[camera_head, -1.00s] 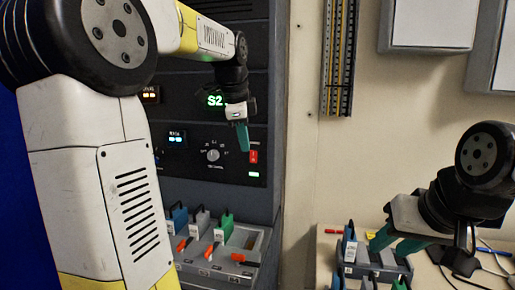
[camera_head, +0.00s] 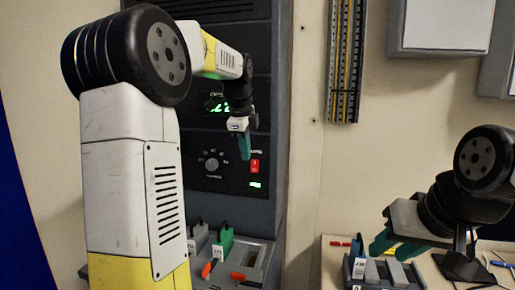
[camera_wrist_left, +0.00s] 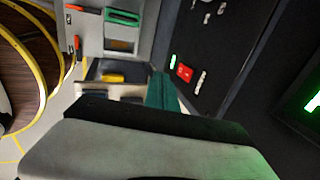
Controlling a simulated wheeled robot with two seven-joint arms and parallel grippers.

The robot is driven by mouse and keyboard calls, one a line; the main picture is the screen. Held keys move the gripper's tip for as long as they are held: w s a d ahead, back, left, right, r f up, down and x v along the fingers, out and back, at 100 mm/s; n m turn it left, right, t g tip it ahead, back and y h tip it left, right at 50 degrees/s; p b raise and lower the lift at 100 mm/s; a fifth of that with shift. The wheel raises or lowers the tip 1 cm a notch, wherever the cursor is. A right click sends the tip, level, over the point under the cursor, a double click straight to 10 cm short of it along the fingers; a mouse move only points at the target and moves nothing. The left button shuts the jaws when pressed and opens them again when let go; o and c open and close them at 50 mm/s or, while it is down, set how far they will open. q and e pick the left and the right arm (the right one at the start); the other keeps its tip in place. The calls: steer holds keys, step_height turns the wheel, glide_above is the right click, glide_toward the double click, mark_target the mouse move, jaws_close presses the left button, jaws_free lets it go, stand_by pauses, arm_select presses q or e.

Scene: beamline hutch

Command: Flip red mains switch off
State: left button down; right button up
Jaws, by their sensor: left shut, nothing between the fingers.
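The red mains switch (camera_head: 255,166) is on the dark rack panel, right of a rotary knob, with a lit green indicator (camera_head: 255,184) below it. The switch also shows in the left wrist view (camera_wrist_left: 184,72), with the green indicator (camera_wrist_left: 173,60) beside it. My left gripper (camera_head: 245,154) is shut and empty, its teal fingers pointing down just up and left of the switch in the head view. In the left wrist view the fingers (camera_wrist_left: 162,88) appear beside the switch; I see no clear contact. My right gripper (camera_head: 392,246) is open and empty over the bench at right.
The rotary knob (camera_head: 211,164) and a green display (camera_head: 217,104) are on the rack. A tray with a green-handled block (camera_head: 224,242) and orange-red parts stands below the panel. A grey block holder (camera_head: 400,278) and cables lie on the right bench.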

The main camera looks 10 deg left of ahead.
mark_target(252, 164)
arm_select(q)
steer(key=w+f, duration=0.1)
steer(key=f, duration=0.1)
steer(key=w+f, duration=0.4)
steer(key=shift+w+d+f, duration=0.1)
steer(key=shift+d+f, duration=0.05)
steer(key=shift+f, duration=0.1)
steer(key=shift+w, duration=0.4)
steer(key=shift+w+f, duration=0.1)
steer(key=shift+w, duration=0.15)
